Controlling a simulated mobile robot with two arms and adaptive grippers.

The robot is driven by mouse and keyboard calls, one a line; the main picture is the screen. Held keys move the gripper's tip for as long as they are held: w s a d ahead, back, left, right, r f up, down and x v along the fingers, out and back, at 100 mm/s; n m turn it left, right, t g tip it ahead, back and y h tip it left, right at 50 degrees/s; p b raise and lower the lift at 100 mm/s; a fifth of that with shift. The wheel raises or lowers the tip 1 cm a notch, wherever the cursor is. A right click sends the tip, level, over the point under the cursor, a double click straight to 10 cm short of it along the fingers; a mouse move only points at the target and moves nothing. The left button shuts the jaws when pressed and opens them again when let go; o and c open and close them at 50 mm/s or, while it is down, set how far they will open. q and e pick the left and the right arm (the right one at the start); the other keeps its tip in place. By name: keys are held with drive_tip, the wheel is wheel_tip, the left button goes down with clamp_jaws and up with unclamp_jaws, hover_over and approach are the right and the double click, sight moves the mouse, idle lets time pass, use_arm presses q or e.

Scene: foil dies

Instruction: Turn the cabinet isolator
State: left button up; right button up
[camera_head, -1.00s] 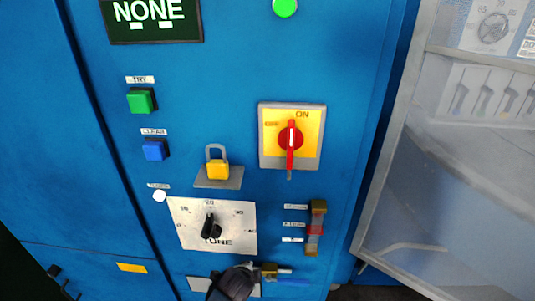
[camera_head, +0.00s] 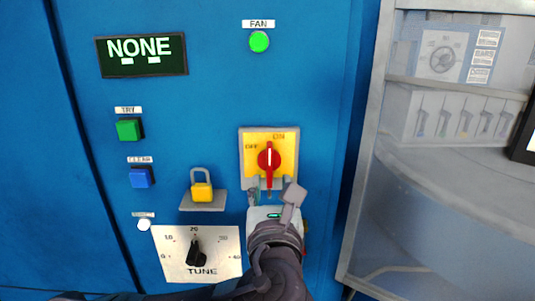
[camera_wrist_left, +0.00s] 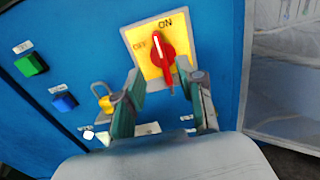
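The cabinet isolator is a red rotary handle (camera_head: 269,159) on a yellow plate (camera_head: 286,141) with a grey surround. Its white line points up, toward the ON label; OFF is at the left. My left gripper (camera_head: 270,187) is just below the handle, its fingers apart and empty. In the left wrist view, the open fingers (camera_wrist_left: 161,72) point at the isolator handle (camera_wrist_left: 160,52), one to each side of its lower end. I cannot tell whether they touch it. My right gripper is not in view.
A yellow padlock (camera_head: 202,191) on a grey ledge is left of the isolator. A TUNE knob (camera_head: 196,254) is below it. Green (camera_head: 128,130) and blue (camera_head: 140,177) buttons are farther left. A clear framed panel (camera_head: 440,190) stands at the right. The green FAN lamp (camera_head: 259,41) is lit.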

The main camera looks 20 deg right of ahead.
sight(270, 159)
use_arm(q)
drive_tip(key=p+x, duration=0.4)
drive_tip(key=x, duration=0.7)
drive_tip(key=shift+w+p, duration=0.25)
drive_tip(key=shift+p, duration=0.1)
clamp_jaws()
